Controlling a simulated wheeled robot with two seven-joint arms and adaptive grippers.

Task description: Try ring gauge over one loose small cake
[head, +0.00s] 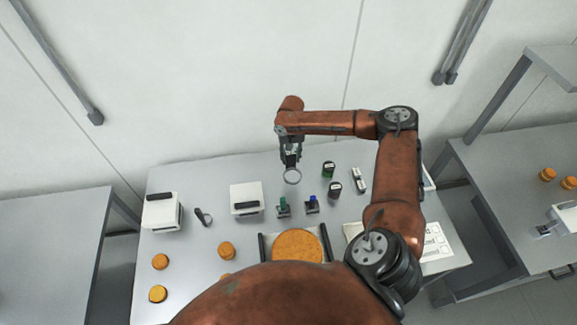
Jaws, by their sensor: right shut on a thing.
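My right gripper (291,163) is shut on the ring gauge (293,177), a thin pale ring that hangs below the fingers over the back middle of the table. Loose small cakes, round and orange-brown, lie on the table's left part: one at the far left (160,261), one in front of it (158,294), and one further right (226,249). My left gripper is not in view.
A large round cake (297,246) sits between dark bars at the front middle. A dark looped item (203,217) lies between the boxes.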

